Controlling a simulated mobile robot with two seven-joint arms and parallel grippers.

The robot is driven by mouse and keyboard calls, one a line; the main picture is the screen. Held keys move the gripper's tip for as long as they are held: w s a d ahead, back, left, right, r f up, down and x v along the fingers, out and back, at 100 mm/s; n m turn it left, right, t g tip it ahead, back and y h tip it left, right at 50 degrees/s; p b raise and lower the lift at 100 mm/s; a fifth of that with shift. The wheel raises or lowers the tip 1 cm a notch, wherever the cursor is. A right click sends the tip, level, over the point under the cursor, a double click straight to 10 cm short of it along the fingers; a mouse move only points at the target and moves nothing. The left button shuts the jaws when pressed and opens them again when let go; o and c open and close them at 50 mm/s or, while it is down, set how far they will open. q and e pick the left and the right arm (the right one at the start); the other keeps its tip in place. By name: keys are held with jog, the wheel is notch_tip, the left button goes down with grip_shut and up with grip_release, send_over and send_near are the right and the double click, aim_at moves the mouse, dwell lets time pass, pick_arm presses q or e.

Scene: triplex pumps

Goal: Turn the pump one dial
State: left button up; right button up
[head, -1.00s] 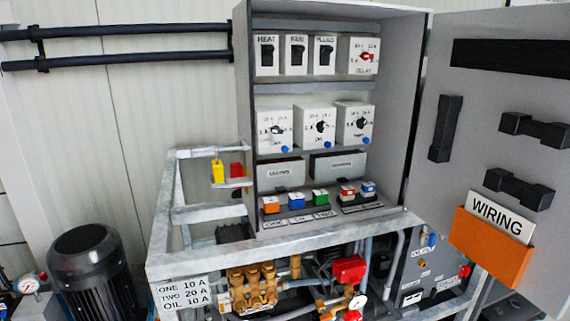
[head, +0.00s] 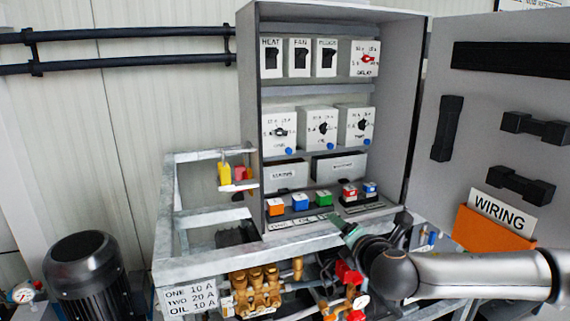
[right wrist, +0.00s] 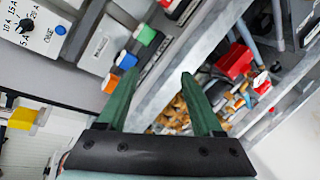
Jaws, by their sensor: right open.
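The pump one dial (head: 280,131) is a black knob on a white box, leftmost of the three boxes in the cabinet's middle row. Its exact setting is too small to read. In the right wrist view the dial (right wrist: 27,22) shows at the top left, with amp marks and a blue button beside it. My right gripper (head: 346,231) is at the cabinet's front lower edge, below and to the right of the dial and apart from it. In the right wrist view its two green fingers (right wrist: 159,78) are spread with nothing between them. My left gripper is out of view.
A row of coloured buttons (head: 301,202) lies on the cabinet's bottom ledge near my gripper. A sign (head: 190,296) reads ONE 10 A, TWO 20 A, OIL 10 A. The open door (head: 480,90) stands at the right. Brass pump parts (head: 255,287) sit below the frame rail.

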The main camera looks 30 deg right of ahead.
jog(key=w+a+r+n+t, duration=0.25)
jog(key=r+n, duration=0.25)
jog(key=r, duration=0.4)
jog(key=n+t+y, duration=0.2)
jog(key=n, duration=0.3)
send_near(282, 133)
jog(key=p+x, duration=0.2)
jog(key=x, duration=0.6)
jog(key=shift+w, duration=0.1)
grip_shut()
